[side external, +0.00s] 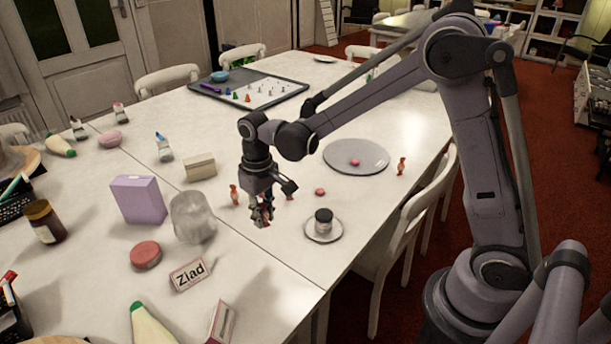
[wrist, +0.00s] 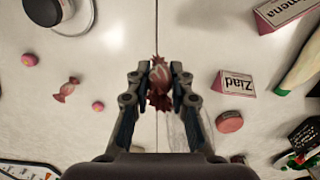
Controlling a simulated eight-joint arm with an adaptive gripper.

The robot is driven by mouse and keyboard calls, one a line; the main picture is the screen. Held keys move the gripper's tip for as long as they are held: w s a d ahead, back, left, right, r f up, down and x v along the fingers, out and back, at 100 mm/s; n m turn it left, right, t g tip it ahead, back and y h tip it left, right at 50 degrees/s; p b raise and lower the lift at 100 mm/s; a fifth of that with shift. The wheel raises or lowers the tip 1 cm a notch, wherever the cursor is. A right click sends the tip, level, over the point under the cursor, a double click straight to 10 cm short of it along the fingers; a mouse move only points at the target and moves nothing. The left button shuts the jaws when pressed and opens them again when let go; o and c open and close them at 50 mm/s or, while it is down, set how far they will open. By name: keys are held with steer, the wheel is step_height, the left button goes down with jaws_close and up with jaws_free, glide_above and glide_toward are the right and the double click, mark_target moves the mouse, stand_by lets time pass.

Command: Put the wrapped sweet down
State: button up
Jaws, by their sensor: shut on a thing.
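My gripper (side external: 262,216) is low over the white table, left of the small jar on a saucer. In the wrist view my gripper (wrist: 160,88) is shut on a wrapped sweet (wrist: 160,78), red and pale striped with twisted ends, which sits between the fingertips. In the side view the fingers mostly hide it. I cannot tell whether it touches the table. Another wrapped sweet (side external: 234,195) stands behind the gripper to the left, and one more (side external: 401,166) is beside the grey turntable (side external: 372,150).
A glass jar (side external: 192,218), lilac box (side external: 137,199), red disc (side external: 146,255) and "Ziad" card (side external: 189,274) lie left. The dark-lidded jar (side external: 323,220) on its saucer (side external: 311,236) stands right. A small pink piece (side external: 320,192) lies behind it. Table below the gripper looks bare.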

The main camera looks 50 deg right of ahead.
glide_above(229, 278)
step_height(229, 278, down, 7)
steer(key=shift+r, duration=0.1)
steer(key=shift+f, duration=2.05)
steer(key=shift+f, duration=0.15)
steer(key=o, duration=0.8)
